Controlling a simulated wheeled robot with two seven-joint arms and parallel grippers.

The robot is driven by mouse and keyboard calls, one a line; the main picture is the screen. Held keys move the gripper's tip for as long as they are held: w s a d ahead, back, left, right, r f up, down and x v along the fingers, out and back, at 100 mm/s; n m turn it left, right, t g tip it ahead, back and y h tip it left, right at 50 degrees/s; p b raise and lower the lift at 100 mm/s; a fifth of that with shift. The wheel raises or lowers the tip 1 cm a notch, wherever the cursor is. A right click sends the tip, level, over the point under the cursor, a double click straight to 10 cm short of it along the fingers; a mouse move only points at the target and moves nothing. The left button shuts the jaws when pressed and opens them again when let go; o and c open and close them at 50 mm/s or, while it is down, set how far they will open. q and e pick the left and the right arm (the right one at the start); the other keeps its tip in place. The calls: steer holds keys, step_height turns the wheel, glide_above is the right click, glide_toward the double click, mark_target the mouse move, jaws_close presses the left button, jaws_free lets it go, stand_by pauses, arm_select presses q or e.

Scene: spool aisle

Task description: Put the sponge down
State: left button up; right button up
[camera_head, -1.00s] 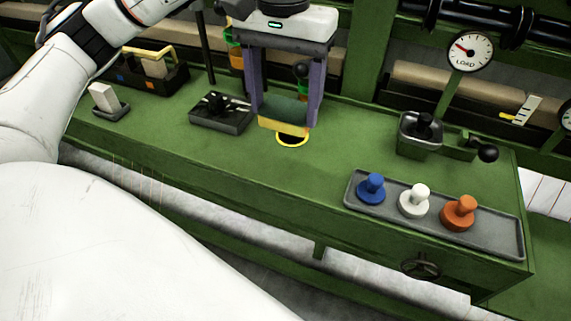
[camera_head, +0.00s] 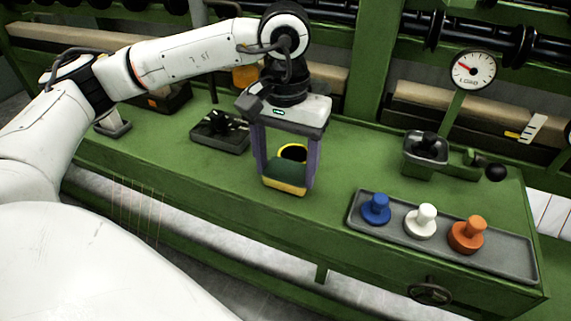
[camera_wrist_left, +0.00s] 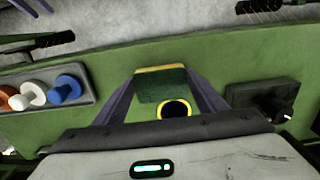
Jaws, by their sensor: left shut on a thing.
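The sponge (camera_head: 286,173), green with a yellow layer, is between the purple fingers of my left gripper (camera_head: 287,172), which is shut on it. The yellow layer faces down and towards the front edge of the green bench (camera_head: 345,171). The sponge is low over the bench, in front of a yellow-rimmed dark hole (camera_head: 293,152); I cannot tell whether it touches the surface. In the left wrist view the sponge (camera_wrist_left: 160,84) spans the fingers, with the yellow-rimmed hole (camera_wrist_left: 175,110) beside it. My right gripper is not in view.
A grey tray (camera_head: 508,257) with blue (camera_head: 376,209), white (camera_head: 421,221) and orange (camera_head: 467,235) knobbed pieces lies to the right. A dark slotted block (camera_head: 219,132) is to the left. A lever box (camera_head: 425,154) and load gauge (camera_head: 474,70) stand at back right.

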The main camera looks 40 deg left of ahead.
mark_target(285, 173)
arm_select(q)
steer(key=shift+f, duration=0.1)
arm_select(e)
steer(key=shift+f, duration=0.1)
arm_select(q)
steer(key=shift+f, duration=0.15)
steer(key=o, duration=1)
steer(key=shift+c, duration=0.2)
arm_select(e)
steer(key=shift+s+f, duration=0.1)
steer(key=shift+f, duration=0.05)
arm_select(q)
steer(key=shift+r, duration=0.35)
step_height(285, 173, up, 12)
steer(key=p, duration=0.2)
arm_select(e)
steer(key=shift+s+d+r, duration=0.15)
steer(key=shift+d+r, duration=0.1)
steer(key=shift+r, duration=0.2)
arm_select(q)
steer(key=shift+f, duration=0.1)
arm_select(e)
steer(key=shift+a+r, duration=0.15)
